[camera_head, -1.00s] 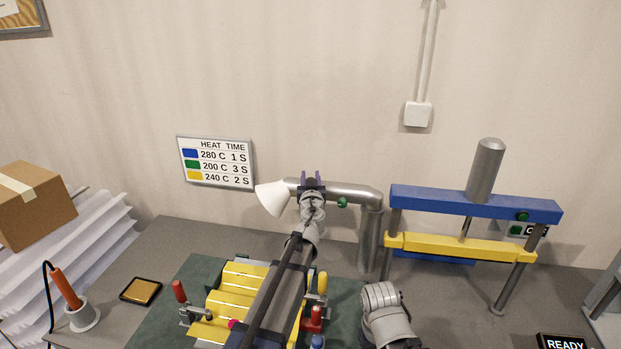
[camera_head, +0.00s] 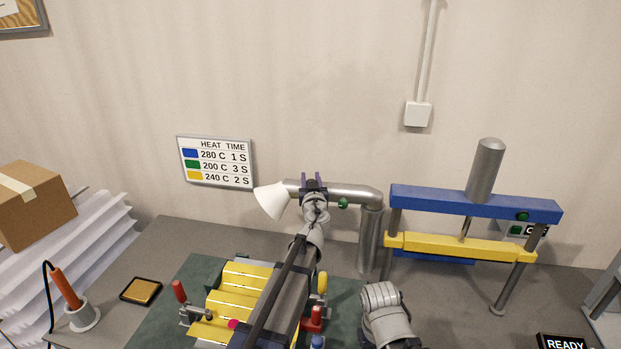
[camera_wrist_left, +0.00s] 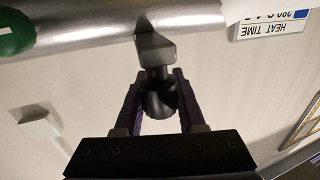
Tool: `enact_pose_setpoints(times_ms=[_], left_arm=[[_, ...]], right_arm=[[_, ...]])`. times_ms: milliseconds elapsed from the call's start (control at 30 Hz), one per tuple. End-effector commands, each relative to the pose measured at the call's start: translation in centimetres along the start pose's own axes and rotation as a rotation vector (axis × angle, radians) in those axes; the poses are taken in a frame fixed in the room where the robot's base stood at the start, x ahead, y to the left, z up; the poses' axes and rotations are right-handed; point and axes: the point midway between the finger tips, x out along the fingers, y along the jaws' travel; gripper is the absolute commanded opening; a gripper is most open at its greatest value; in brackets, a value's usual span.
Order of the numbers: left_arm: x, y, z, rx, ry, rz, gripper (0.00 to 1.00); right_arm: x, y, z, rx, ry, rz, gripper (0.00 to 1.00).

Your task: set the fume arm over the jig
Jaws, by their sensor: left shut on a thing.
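The fume arm (camera_head: 354,193) is a grey metal pipe on an upright post, with a white cone hood (camera_head: 271,200) at its left end and a green knob near its elbow. My left gripper (camera_head: 313,184) is at the pipe, just right of the hood. In the left wrist view, its fingers (camera_wrist_left: 160,100) are closed around a dark handle (camera_wrist_left: 157,72) joined to the pipe. The jig (camera_head: 195,316), with yellow corrugated sheet (camera_head: 240,290) in it, lies nearer and below the hood. My left forearm hides part of it. My right gripper does not show.
A blue and yellow press frame (camera_head: 475,205) stands to the right of the post. A soldering iron in its holder (camera_head: 83,317) and a small tan pad (camera_head: 141,291) are at left. A heat-time chart (camera_head: 216,162) hangs on the wall behind.

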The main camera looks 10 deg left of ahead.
Motion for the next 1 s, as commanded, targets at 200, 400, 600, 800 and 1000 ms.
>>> enact_pose_setpoints(times_ms=[200,400,600,800,1000], left_arm=[[-3.1,0.4,0.0,0.0,0.0,-0.131,0.0],[-5.8,1.0,0.0,0.0,0.0,-0.269,0.0],[-7.9,1.7,0.0,0.0,0.0,-0.379,0.0],[-9.2,2.1,0.0,0.0,0.0,-0.448,0.0],[-9.6,2.3,0.0,0.0,0.0,-0.474,0.0]], right_arm=[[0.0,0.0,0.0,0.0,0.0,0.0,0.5],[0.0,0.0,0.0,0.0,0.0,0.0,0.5],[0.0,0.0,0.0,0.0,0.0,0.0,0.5],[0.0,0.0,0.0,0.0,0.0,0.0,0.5],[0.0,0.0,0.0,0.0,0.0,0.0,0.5]])
